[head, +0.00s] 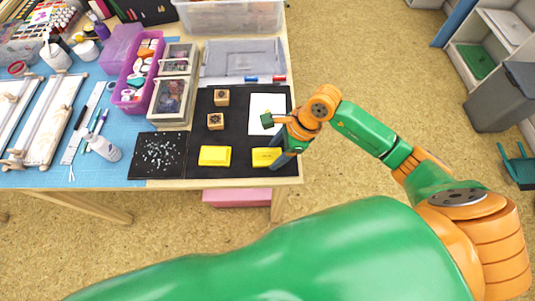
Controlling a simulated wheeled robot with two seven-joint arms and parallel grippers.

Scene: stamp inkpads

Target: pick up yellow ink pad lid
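Two yellow ink pad pieces lie near the front edge of the black mat. The left yellow piece (215,156) is a flat box lying clear of my gripper. The right yellow piece (265,156) lies close to the mat's front right, and its right end is partly covered by my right gripper (281,158). I cannot tell which piece is the lid. My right gripper points down at that right end; its fingertips are small and partly hidden, so I cannot tell whether they are open or touch the piece. My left gripper is not in view.
The black mat (232,107) also bears two wooden stamps (218,108) and a white sheet (262,103). To the left are a dark sparkly board (158,155), stamp boxes (177,80) and a purple bin (130,92). The table's front edge is just below the yellow pieces.

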